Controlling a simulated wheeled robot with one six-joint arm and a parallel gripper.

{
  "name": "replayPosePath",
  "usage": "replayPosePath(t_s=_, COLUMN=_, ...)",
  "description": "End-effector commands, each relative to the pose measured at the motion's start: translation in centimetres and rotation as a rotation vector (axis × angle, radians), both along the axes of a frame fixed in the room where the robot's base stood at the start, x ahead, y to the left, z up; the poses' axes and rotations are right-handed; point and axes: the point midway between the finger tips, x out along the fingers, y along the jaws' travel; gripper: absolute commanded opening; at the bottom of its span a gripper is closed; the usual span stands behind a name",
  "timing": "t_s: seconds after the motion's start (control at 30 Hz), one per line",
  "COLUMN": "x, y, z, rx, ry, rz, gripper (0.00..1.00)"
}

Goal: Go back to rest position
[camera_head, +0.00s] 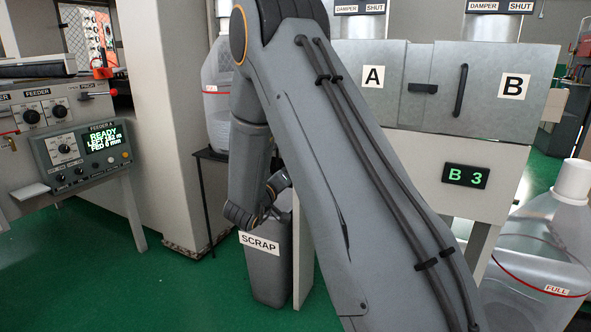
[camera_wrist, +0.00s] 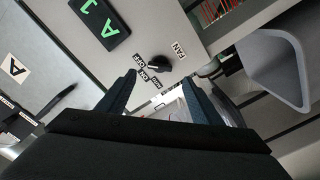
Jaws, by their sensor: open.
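My gripper (camera_wrist: 158,80) shows in the wrist view with its two dark fingers apart and nothing between them. Beyond the fingertips is a panel with a black knob (camera_wrist: 158,64) marked FAN, OFF and ON. A black display (camera_wrist: 100,20) with green characters is above and to the left of the fingers. In the head view my grey arm crosses the middle, bent downward at the left.
In the head view a grey SCRAP bin (camera_head: 268,275) stands below my arm. A cabinet with doors A (camera_head: 373,76) and B (camera_head: 514,86) is behind it. A clear FULL jug (camera_head: 545,250) is at right. The feeder panel (camera_head: 90,155) is at left. Green floor lies open at lower left.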

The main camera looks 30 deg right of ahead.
Motion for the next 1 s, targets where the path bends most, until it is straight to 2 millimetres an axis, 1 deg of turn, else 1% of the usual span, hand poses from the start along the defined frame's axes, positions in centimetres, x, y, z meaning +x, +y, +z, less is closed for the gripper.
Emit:
replayPosePath(t_s=0.5, x=-0.1, y=0.2, z=0.0, rx=0.001, ry=0.000, rz=0.002, gripper=0.59)
replayPosePath(t_s=0.57, x=0.0, y=0.5, z=0.1, rx=0.014, ry=-0.002, rz=0.013, gripper=0.59)
replayPosePath(t_s=0.63, x=0.5, y=1.4, z=0.3, rx=0.055, ry=-0.004, rz=0.053, gripper=0.59)
replayPosePath(t_s=0.67, x=0.7, y=2.0, z=0.4, rx=0.082, ry=-0.003, rz=0.077, gripper=0.59)
replayPosePath(t_s=0.73, x=1.4, y=4.2, z=0.6, rx=0.171, ry=-0.001, rz=0.158, gripper=0.59)
replayPosePath(t_s=0.77, x=1.6, y=5.4, z=0.7, rx=0.219, ry=0.006, rz=0.198, gripper=0.59)
replayPosePath(t_s=0.83, x=1.7, y=8.8, z=0.8, rx=0.340, ry=0.029, rz=0.300, gripper=0.59)
replayPosePath(t_s=0.87, x=1.6, y=10.3, z=0.9, rx=0.393, ry=0.045, rz=0.342, gripper=0.59)
replayPosePath(t_s=0.9, x=1.2, y=12.4, z=0.9, rx=0.463, ry=0.071, rz=0.394, gripper=0.59)
replayPosePath(t_s=0.93, x=0.7, y=13.9, z=0.8, rx=0.514, ry=0.093, rz=0.431, gripper=0.59)
replayPosePath(t_s=0.97, x=0.1, y=15.5, z=0.8, rx=0.564, ry=0.118, rz=0.465, gripper=0.59)
replayPosePath(t_s=1.0, x=-0.9, y=17.4, z=0.7, rx=0.628, ry=0.155, rz=0.505, gripper=0.59)
